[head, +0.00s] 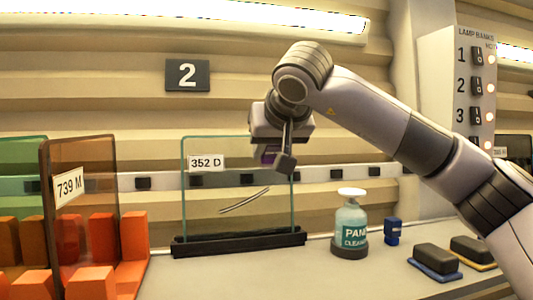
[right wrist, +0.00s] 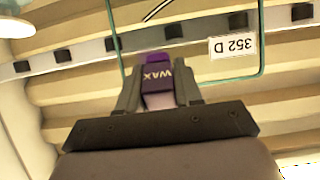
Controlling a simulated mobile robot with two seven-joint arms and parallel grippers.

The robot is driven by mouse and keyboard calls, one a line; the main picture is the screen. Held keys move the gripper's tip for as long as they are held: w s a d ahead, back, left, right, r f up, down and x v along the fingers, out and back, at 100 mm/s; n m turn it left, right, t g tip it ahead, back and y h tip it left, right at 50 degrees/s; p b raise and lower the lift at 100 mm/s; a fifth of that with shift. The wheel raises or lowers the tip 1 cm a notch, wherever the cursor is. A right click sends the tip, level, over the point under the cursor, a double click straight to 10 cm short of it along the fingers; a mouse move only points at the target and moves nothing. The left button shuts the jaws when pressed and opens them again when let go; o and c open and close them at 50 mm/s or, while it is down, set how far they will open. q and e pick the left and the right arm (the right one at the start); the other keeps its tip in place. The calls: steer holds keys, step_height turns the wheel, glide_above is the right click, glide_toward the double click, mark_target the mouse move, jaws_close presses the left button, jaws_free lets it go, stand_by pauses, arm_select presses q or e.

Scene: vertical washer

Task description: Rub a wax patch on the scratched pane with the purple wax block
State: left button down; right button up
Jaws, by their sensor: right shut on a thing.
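The clear pane labelled 352 D (head: 215,192) stands upright in a black base (head: 238,243). My right gripper (head: 276,158) is at the pane's upper right, above the scratch. It is shut on the purple wax block (head: 267,157), mostly hidden by the gripper in the head view. In the right wrist view, the wax block (right wrist: 157,72) shows its WAX lettering between both fingers, with the pane (right wrist: 215,30) beyond, upside down. I cannot tell whether the block touches the glass. My left gripper is not in view.
An amber pane labelled 739 M (head: 78,200) and orange blocks (head: 134,236) stand at the left. A cleaner bottle (head: 350,225), a small blue item (head: 393,231) and two dark pads (head: 436,259) (head: 473,249) are at the right. The counter before the pane is clear.

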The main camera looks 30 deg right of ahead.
mark_target(273, 150)
steer(key=shift+s, duration=0.2)
steer(key=shift+s+a+r+b, duration=0.1)
steer(key=shift+s+a+b, duration=0.1)
steer(key=shift+s, duration=0.5)
steer(key=shift+s+a+r+b, duration=0.1)
steer(key=shift+s+a+b, duration=0.1)
steer(key=shift+s, duration=0.45)
steer(key=shift+w, duration=0.15)
steer(key=shift+w+d+p, duration=0.1)
steer(key=shift+w+p, duration=0.15)
steer(key=shift+p, duration=0.1)
steer(key=w+p, duration=0.2)
steer(key=w, duration=0.1)
steer(key=w+d+p, duration=0.1)
steer(key=shift+w+d+f, duration=0.1)
steer(key=shift+w+f, duration=0.1)
steer(key=shift+f, duration=0.05)
steer(key=shift+w+d+f+p, duration=0.15)
steer(key=shift+w+p, duration=0.05)
steer(key=shift+w, duration=0.3)
steer(key=shift+w+d+f+p, duration=0.1)
steer(key=shift+w+f+p, duration=0.1)
steer(key=shift+w, duration=0.3)
steer(key=shift+w+d, duration=0.15)
steer(key=shift+w, duration=0.45)
